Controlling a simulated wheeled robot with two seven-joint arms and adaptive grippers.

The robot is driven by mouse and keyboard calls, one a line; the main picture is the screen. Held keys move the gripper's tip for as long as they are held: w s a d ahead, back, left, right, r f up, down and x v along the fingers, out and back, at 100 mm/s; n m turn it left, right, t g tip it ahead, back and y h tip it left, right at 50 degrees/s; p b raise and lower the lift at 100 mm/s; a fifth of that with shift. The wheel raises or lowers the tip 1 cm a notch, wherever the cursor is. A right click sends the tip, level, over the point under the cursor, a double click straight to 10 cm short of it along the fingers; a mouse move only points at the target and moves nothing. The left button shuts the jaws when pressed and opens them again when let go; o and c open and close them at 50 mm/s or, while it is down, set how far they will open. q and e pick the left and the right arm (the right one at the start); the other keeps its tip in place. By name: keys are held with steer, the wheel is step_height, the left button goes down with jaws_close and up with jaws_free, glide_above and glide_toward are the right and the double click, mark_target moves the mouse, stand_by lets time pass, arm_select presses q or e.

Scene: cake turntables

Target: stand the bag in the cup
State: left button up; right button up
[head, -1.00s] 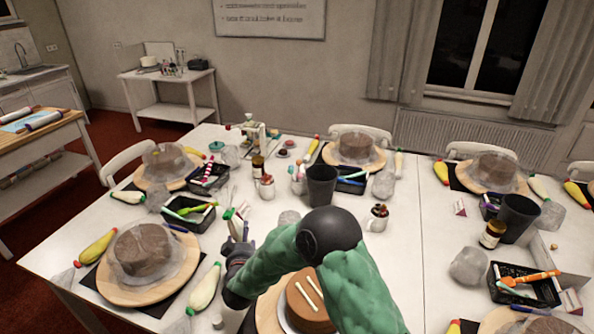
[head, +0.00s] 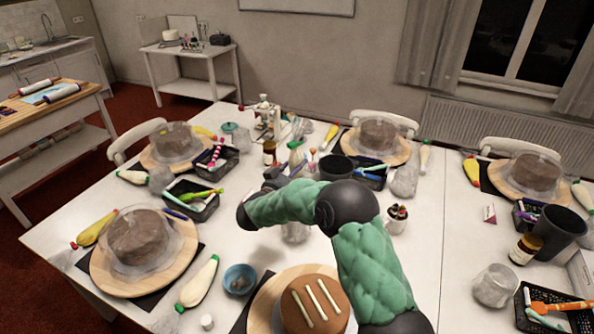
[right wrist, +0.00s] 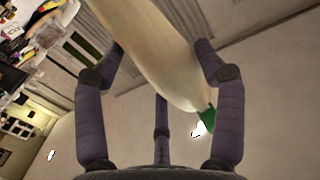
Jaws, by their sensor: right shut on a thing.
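My right gripper (head: 275,178) is above the middle of the table in the head view, partly hidden by its forearm. In the right wrist view its fingers (right wrist: 158,50) are shut around a pale cream piping bag (right wrist: 152,38) with a green tip. The bag slants across that view, its green tip at the lower right. In the head view I cannot clearly tell the bag from the things behind it. A dark grey cup (head: 337,167) stands just right of the gripper, its lower part hidden by my arm. My left gripper is not in view.
A brown cake (head: 312,308) with three pale strips is at the front, with a blue bowl (head: 240,266) to its left. A second dark cup (head: 562,232) is at the right. Covered cakes, black trays (head: 190,212) and other piping bags (head: 198,284) crowd the table.

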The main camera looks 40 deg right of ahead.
step_height(320, 180, down, 15)
steer(key=b, duration=1)
steer(key=shift+r+b, duration=0.2)
steer(key=shift+b, duration=0.1)
steer(key=shift+f, duration=0.5)
steer(key=o, duration=0.8)
steer(key=shift+o, duration=0.3)
steer(key=shift+f, duration=0.15)
steer(key=shift+a, duration=0.1)
steer(key=a, duration=0.1)
steer(key=s+a+r+p, duration=0.1)
steer(key=a, duration=0.1)
steer(key=s+a+p, duration=0.1)
steer(key=a, duration=0.1)
steer(key=shift+r, duration=0.4)
